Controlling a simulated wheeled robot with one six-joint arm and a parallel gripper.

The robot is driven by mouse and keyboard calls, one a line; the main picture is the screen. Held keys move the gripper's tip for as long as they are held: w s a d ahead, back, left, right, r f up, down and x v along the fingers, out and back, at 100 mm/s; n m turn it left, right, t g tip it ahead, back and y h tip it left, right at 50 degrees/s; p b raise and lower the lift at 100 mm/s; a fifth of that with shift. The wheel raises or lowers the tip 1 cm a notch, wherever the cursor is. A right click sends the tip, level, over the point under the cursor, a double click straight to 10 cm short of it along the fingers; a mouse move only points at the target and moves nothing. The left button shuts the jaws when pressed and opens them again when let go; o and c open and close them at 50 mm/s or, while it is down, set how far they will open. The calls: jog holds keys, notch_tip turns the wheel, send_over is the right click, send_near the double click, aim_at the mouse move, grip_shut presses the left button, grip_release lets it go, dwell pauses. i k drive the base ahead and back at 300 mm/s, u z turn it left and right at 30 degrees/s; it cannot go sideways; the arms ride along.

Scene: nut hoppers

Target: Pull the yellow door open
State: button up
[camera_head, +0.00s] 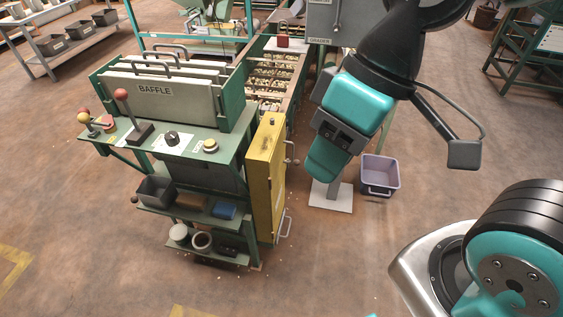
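The yellow door (262,185) is a tall narrow panel at the right side of the green console. It looks upright and shut, though its right face is seen only edge-on. A grey lever-like handle (292,160) sticks out at its upper right, and a pale loop handle (286,227) at its lower right. My gripper (325,160) is teal and dark grey and points down, in front of the view to the right of the door. It seems apart from the door and handles. Its fingertips are not clearly separable, and nothing is visibly held.
The green console (205,145) carries levers, knobs and a BAFFLE panel (160,95); bins stand on its lower shelves. A lilac bin (380,173) and a pale post base (331,198) stand on the floor to the right. Floor in front of the door is clear.

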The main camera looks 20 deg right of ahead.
aim_at(276, 164)
jog(key=u, duration=1.8)
jog(key=k, duration=0.65)
jog(key=z, duration=1.6)
jog(key=i, duration=0.5)
jog(key=z, duration=0.1)
